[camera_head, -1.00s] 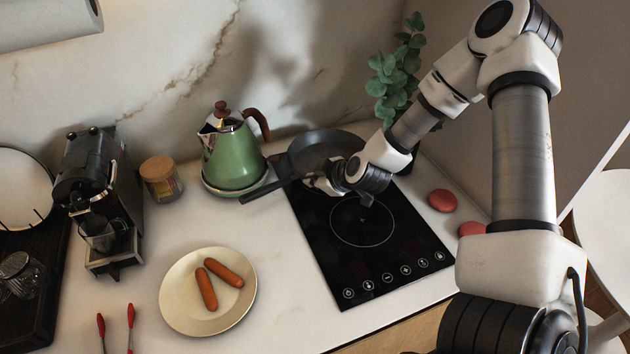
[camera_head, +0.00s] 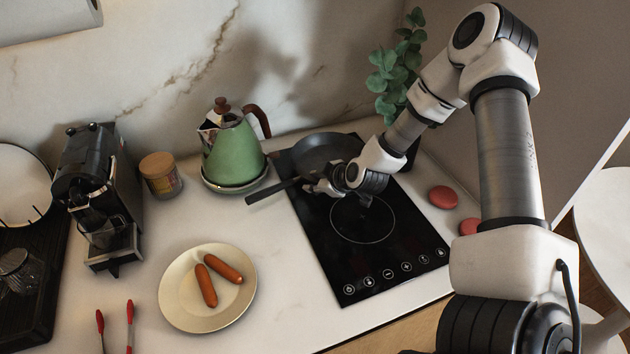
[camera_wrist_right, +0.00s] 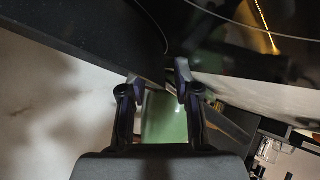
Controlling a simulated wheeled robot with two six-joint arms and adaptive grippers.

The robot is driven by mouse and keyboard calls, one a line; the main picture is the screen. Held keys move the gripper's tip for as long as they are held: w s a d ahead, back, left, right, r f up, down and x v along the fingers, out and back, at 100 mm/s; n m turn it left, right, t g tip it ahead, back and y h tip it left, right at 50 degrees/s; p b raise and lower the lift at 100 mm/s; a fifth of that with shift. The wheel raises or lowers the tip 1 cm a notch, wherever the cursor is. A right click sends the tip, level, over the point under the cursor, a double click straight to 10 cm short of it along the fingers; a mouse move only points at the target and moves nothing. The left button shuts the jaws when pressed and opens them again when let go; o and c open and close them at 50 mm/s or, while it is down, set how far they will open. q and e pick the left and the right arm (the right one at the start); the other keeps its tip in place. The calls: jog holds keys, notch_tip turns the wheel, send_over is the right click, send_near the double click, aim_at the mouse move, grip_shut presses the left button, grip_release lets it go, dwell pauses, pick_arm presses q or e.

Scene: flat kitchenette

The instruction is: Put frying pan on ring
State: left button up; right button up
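The dark frying pan (camera_head: 325,148) is over the back part of the black induction hob (camera_head: 335,270), its handle (camera_head: 270,189) pointing left toward the kettle. It looks about level; I cannot tell whether its base touches the glass. A thin ring (camera_head: 362,240) shows uncovered on the front half of the hob. My right gripper (camera_head: 322,186) is at the handle, near the pan body. In the right wrist view, my right gripper (camera_wrist_right: 160,77) has its fingers on both sides of the handle (camera_wrist_right: 228,127), and the pan (camera_wrist_right: 80,35) fills the upper left. My left gripper is not in view.
A green kettle (camera_head: 232,152) stands close left of the handle. A plant (camera_head: 393,80) is behind the hob, and red round things (camera_head: 443,197) lie to its right. A plate (camera_head: 180,295) with two sausages (camera_head: 224,269) is front left. A coffee machine (camera_head: 88,180) stands further left.

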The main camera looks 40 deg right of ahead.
jog(key=shift+s+r, duration=0.15)
jog(key=shift+r, duration=0.2)
jog(key=p+v, duration=0.9)
jog(key=v, duration=0.2)
jog(key=shift+s+r+p, duration=0.15)
jog(key=shift+s+p, duration=0.1)
jog(key=shift+p, duration=0.05)
